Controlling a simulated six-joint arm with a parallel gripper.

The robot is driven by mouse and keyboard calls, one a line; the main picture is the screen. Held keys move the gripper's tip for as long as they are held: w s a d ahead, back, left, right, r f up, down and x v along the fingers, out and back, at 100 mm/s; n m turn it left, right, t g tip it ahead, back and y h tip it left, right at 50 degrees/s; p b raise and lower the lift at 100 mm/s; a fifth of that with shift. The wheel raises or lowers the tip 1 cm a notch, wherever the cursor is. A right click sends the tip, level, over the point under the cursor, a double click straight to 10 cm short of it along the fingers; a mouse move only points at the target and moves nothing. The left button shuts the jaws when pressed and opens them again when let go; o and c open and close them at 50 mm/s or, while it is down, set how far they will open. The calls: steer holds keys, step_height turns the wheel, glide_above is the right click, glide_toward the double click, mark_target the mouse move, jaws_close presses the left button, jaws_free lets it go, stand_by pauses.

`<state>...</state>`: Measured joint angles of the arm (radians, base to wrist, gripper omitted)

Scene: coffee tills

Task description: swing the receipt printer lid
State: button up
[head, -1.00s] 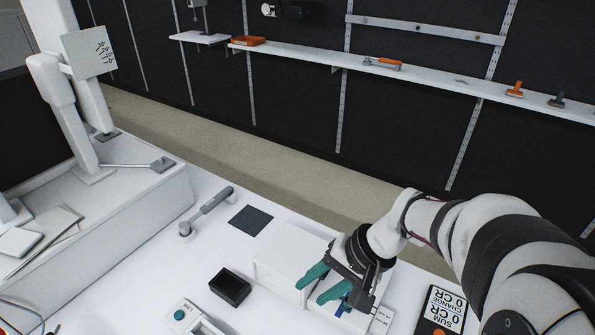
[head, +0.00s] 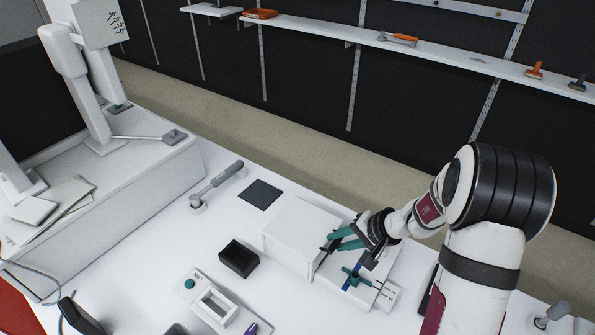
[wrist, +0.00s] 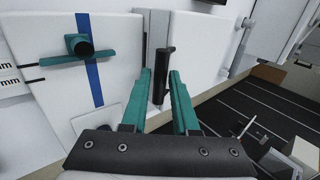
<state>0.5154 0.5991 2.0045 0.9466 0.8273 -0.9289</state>
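The receipt printer seems to be the white box (head: 297,232) on the white counter, with a flat white part (head: 384,262) on its right. The flat part carries a blue stripe and a teal cross-shaped knob (head: 353,276), which also shows in the wrist view (wrist: 80,45). A dark upright handle (wrist: 164,72) stands by the box's edge; I cannot tell for sure which panel is the lid. My gripper (head: 342,238) is at the box's right side. In the wrist view its teal fingers (wrist: 162,78) are apart, with the handle showing between their tips; contact is unclear.
A black open box (head: 239,259), a dark square pad (head: 260,194) and a grey handset-like bar (head: 217,184) lie left of the printer. A white device with a green button (head: 190,284) is in front. A raised white counter block (head: 150,185) stands at left.

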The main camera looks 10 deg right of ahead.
mark_target(316, 233)
jaws_close()
steer(key=shift+w+a+r, duration=0.15)
steer(key=shift+r, duration=0.95)
steer(key=shift+w+a+r, duration=0.15)
steer(key=shift+r, duration=0.9)
steer(key=shift+w+a+r, duration=0.25)
steer(key=shift+r, duration=0.4)
steer(key=shift+w+a+r, duration=0.2)
steer(key=shift+r, duration=0.4)
steer(key=shift+w+a+r, duration=0.25)
steer(key=shift+r, duration=0.4)
steer(key=shift+w+a+r, duration=0.65)
steer(key=shift+r, duration=0.25)
steer(key=shift+w+a+r, duration=0.6)
steer(key=shift+r, duration=0.3)
